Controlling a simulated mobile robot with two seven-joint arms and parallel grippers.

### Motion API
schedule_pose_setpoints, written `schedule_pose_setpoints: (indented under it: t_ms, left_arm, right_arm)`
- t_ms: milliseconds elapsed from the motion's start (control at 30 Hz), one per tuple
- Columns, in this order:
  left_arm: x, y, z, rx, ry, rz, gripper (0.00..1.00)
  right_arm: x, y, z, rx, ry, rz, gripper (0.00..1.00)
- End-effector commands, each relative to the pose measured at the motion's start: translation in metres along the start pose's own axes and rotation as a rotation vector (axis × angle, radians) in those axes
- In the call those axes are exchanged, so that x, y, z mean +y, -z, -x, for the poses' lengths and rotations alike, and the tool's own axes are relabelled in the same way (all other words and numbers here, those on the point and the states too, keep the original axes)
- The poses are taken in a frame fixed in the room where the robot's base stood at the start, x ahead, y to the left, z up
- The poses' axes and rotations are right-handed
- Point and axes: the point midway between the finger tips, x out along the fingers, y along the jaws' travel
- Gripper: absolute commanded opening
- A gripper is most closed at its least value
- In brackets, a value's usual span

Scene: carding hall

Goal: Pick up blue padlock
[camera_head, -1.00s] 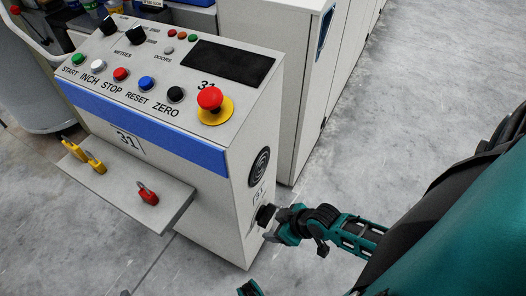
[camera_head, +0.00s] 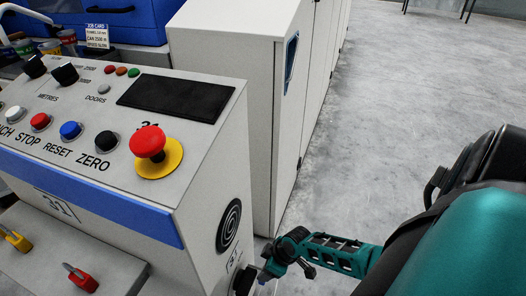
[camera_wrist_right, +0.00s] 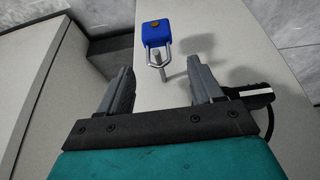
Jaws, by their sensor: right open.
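The blue padlock (camera_wrist_right: 157,33) shows in the right wrist view, at top centre against a pale panel. Its metal shackle points towards my right gripper, and a short grey peg (camera_wrist_right: 161,66) shows at the shackle. My right gripper (camera_wrist_right: 159,68) is open, its two fingers spread either side of the shackle and peg. The padlock's body lies just beyond the fingertips, and nothing is gripped. In the head view my right gripper (camera_head: 268,268) is low beside the console's right side. I cannot make out the blue padlock there. My left gripper is not in view.
The console (camera_head: 205,205) has buttons and a red emergency stop (camera_head: 148,142). A red padlock (camera_head: 81,279) and a yellow one (camera_head: 15,240) lie on its front shelf (camera_head: 110,262). A black fitting (camera_wrist_right: 250,95) is close to the right finger. Open floor (camera_head: 400,80) lies right.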

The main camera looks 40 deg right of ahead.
Motion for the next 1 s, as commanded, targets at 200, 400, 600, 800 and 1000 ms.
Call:
schedule_pose_setpoints:
  t_ms: [200, 400, 600, 800, 1000]
  left_arm:
    - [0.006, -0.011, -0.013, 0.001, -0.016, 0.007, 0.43]
    - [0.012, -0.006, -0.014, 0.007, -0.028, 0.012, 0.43]
    - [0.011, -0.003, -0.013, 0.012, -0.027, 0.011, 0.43]
    - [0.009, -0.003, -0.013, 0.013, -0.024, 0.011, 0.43]
    - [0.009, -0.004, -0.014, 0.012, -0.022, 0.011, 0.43]
  right_arm:
    - [0.000, -0.003, -0.037, 0.002, 0.000, -0.003, 0.65]
    - [0.000, -0.003, -0.047, 0.000, 0.000, -0.001, 0.65]
    - [0.000, -0.002, -0.046, 0.000, 0.000, -0.001, 0.65]
    - [0.000, -0.002, -0.046, 0.000, 0.000, -0.001, 0.46]
    - [0.000, -0.002, -0.046, 0.000, 0.000, -0.001, 0.27]
